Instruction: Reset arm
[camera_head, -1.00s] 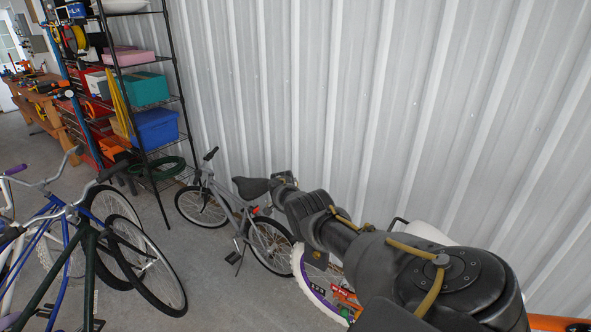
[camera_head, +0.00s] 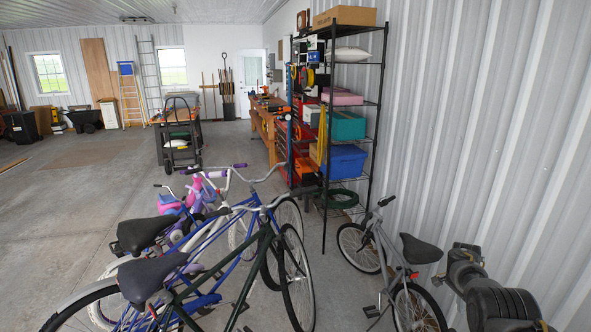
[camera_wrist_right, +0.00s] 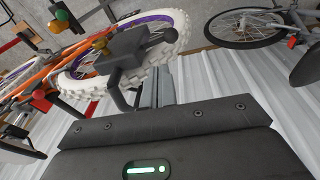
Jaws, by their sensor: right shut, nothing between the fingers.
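My right arm comes in at the bottom right of the head view, in front of the corrugated wall. Its dark right gripper (camera_head: 462,262) is beside the small grey bicycle (camera_head: 390,262), just right of its black saddle. The gripper is shut and empty. In the right wrist view the dark gripper (camera_wrist_right: 128,55) shows in front of a bicycle with an orange frame, white tyre and purple rim (camera_wrist_right: 135,36). I cannot tell whether it touches anything. My left gripper is not in view.
Several bicycles, including a blue one (camera_head: 215,240), crowd the lower left. A black wire shelf (camera_head: 375,140) with bins stands against the corrugated wall (camera_head: 480,120). A workbench (camera_head: 262,122) and a cart (camera_head: 180,135) are farther back. Open concrete floor (camera_head: 70,215) lies to the left.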

